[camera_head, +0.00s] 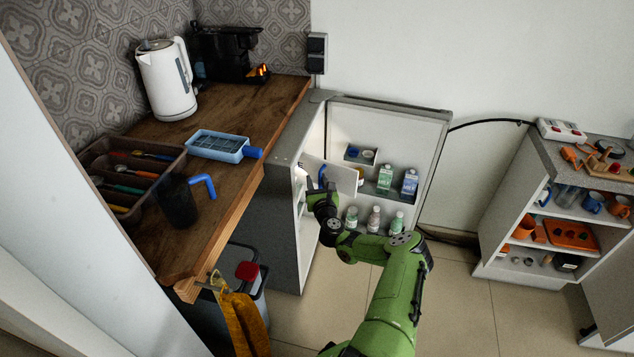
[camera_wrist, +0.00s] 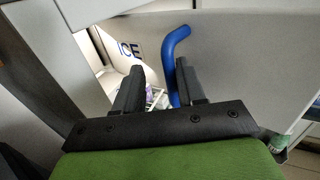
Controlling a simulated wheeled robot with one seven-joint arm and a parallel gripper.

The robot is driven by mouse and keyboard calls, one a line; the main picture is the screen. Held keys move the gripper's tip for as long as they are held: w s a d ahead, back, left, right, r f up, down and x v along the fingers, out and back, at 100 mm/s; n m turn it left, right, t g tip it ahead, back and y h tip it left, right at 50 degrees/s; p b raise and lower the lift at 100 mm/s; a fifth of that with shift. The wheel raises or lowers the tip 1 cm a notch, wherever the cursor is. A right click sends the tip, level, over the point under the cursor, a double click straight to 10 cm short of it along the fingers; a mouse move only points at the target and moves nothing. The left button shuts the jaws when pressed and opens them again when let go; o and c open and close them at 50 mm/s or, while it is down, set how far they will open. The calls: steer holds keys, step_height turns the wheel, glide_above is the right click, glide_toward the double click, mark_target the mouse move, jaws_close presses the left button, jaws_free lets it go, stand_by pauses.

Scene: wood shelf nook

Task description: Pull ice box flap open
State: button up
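The ice box flap is a pale panel inside the open fridge (camera_head: 313,140); in the head view (camera_head: 345,180) it stands out at an angle. A bent blue handle (camera_head: 322,174) is in front of it. In the wrist view the blue handle (camera_wrist: 171,62) rises between the fingertips, nearer the right finger; contact is unclear. A panel marked "ICE" (camera_wrist: 130,50) shows left of the handle, with some contents visible below. My gripper (camera_wrist: 158,82) is open around the lower handle. In the head view my gripper (camera_head: 322,190) is partly hidden by my wrist.
A wooden counter (camera_head: 215,215) edges the left side. A bin (camera_head: 262,300) stands below it. Floor (camera_head: 460,290) is clear to the right.

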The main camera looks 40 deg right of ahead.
steer(key=shift+s, duration=0.15)
steer(key=p+v, duration=0.4)
steer(key=v, duration=1.1)
steer(key=shift+s, duration=0.25)
steer(key=shift+a+f, duration=0.1)
